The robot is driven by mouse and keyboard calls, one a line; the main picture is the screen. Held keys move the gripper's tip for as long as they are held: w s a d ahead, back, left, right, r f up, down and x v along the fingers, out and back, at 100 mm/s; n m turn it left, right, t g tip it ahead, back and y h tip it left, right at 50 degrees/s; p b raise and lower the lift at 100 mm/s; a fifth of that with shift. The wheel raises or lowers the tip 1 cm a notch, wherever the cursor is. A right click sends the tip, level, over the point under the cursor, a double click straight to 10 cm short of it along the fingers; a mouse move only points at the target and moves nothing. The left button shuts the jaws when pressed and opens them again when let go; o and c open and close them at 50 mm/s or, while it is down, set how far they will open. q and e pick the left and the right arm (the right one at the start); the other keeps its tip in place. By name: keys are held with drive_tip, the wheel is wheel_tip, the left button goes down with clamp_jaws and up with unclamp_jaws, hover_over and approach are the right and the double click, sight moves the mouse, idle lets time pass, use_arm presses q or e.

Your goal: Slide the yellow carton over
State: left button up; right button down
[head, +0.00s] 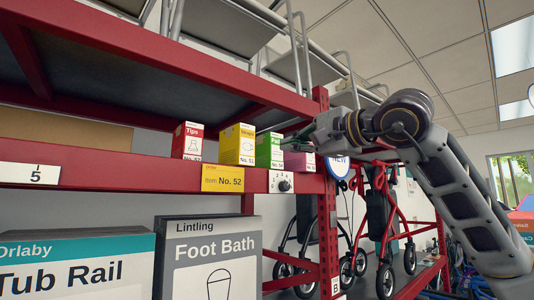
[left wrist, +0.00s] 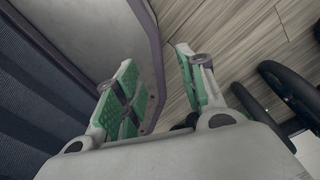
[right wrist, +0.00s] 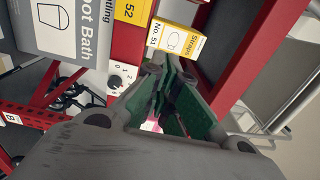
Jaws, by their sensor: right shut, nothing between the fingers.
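The yellow carton (head: 237,146) stands upright on the red shelf in the head view, between a red carton (head: 187,141) and a green carton (head: 269,150). In the right wrist view the yellow carton (right wrist: 178,42), marked "Straps No. 51", shows just beyond my fingertips. My right gripper (head: 296,137) reaches in from the right above a pink carton (head: 299,162). Its fingers (right wrist: 168,92) are shut and empty. I cannot tell whether they touch the green carton. My left gripper (left wrist: 157,72) is open and empty over the floor, away from the shelf.
A yellow label (head: 222,179) reading "Item No. 52" and a dial (head: 281,182) sit on the shelf's front edge. A Foot Bath box (head: 207,258) and a Tub Rail box (head: 77,264) stand below.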

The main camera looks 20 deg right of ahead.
drive_tip(key=w, duration=0.1)
drive_tip(key=p, duration=0.4)
approach(251, 156)
drive_tip(key=x, duration=0.5)
drive_tip(key=shift+x, duration=1.05)
use_arm(q)
drive_tip(key=r, duration=0.2)
drive_tip(key=d+r, duration=0.1)
drive_tip(key=r, duration=0.1)
drive_tip(key=shift+s+r, duration=0.15)
use_arm(e)
drive_tip(key=shift+w, duration=0.1)
